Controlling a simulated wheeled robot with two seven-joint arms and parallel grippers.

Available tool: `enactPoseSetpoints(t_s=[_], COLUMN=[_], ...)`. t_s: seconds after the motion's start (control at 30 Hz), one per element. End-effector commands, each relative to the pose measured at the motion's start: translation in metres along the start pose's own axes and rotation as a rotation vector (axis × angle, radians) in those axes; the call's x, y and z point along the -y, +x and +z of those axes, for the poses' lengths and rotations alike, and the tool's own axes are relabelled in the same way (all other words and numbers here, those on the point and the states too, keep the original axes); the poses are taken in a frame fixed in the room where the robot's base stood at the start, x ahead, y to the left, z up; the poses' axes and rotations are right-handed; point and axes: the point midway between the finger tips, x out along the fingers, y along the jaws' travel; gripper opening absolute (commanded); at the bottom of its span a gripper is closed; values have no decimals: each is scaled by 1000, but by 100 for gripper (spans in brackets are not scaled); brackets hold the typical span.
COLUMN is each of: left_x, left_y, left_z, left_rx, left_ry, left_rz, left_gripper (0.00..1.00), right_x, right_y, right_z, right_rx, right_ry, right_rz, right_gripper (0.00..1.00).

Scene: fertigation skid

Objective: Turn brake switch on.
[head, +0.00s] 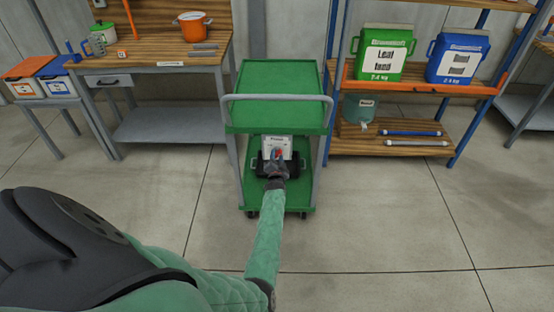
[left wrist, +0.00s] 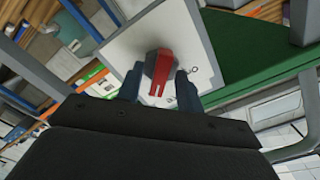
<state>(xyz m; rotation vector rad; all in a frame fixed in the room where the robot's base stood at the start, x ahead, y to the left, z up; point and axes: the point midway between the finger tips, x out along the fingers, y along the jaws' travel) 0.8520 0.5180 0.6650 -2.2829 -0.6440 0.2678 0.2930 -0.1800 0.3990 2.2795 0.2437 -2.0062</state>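The brake switch is a red handle (left wrist: 161,74) on a grey base, mounted on a white panel (left wrist: 205,30) in the left wrist view. In the head view the white panel box (head: 277,143) stands at the lower shelf of the green cart, with the switch largely hidden by my gripper. My left gripper (head: 275,168) is in front of the box. In the left wrist view its two dark fingertips (left wrist: 159,84) are on either side of the red handle, with a small gap at each side. The gripper looks open. My right gripper is not in view.
The green cart (head: 278,78) has a top deck and a grey push bar above the box. A wooden workbench (head: 150,62) is at left, and a shelf rack (head: 420,84) with green and blue containers at right. The floor in front is clear.

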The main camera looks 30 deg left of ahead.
Motion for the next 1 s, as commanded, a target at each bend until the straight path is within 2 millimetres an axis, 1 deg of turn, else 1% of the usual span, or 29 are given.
enactPoseSetpoints(t_s=[0.17,0.27,0.3,0.37,0.57,0.77,0.87,1.0], left_x=[0,0,0,0,0,-1,-1,-1], left_y=[0,0,0,0,0,0,0,0], left_z=[0,0,0,0,0,0,0,1], left_rx=[0,0,0,0,0,0,-1,-1], left_ry=[0,0,0,0,-4,-50,-100,-201], left_rz=[0,0,0,0,0,0,0,-1], left_gripper=[37,19,11,0,0,0,0,0], right_x=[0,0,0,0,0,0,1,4], right_y=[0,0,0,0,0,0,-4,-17], right_z=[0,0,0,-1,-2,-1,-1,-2], right_rx=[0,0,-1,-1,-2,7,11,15], right_ry=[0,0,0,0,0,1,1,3], right_rz=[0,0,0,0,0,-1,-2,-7], right_gripper=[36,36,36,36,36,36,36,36])
